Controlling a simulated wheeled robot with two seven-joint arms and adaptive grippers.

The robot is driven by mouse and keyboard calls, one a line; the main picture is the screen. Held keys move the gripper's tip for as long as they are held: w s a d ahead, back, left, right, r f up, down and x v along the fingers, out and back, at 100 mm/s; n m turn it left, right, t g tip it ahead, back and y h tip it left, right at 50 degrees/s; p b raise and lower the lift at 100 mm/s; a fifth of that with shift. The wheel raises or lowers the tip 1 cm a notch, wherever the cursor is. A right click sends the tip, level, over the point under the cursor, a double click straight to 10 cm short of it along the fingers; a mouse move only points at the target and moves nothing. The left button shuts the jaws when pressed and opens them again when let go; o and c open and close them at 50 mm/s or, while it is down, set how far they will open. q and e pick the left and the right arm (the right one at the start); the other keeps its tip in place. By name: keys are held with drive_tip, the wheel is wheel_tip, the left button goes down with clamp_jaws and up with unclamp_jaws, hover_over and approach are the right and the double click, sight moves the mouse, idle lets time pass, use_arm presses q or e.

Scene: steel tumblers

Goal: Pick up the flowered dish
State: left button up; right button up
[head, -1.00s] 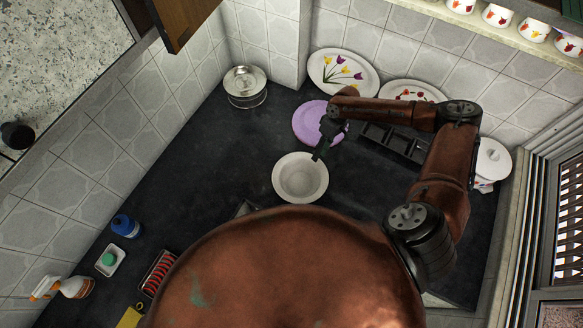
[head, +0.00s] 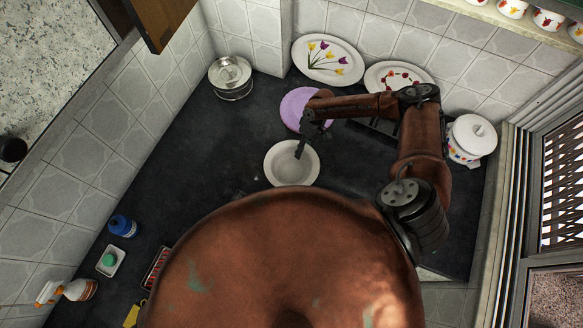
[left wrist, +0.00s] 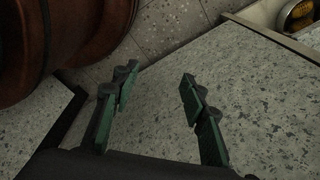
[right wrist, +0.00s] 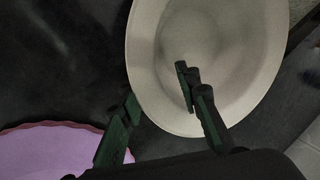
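Two flowered dishes lean on the back wall in the head view. One is a white oval plate with purple and yellow tulips (head: 327,60); the other is a white plate with red flowers (head: 398,75), its lower edge partly behind my right arm. My right gripper (head: 300,150) is in front of both, low over the upper part of a plain pale bowl (head: 291,168). In the right wrist view it is open and empty (right wrist: 156,84), one finger over the bowl's inside, the other outside its rim. My left gripper (left wrist: 155,85) is open and empty over a speckled surface.
A lilac plate (head: 295,108) lies behind the bowl, close to my right gripper. A steel pot (head: 231,76) stands at the back left, a lidded white pot (head: 472,138) at the right. A blue bottle (head: 122,226) stands at the left. The dark counter (head: 200,150) left of the bowl is clear.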

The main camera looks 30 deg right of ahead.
drive_tip(key=shift+c, duration=1.3)
clamp_jaws()
use_arm(q)
drive_tip(key=shift+s+f, duration=0.1)
drive_tip(key=shift+s, duration=0.9)
drive_tip(key=shift+w, duration=0.3)
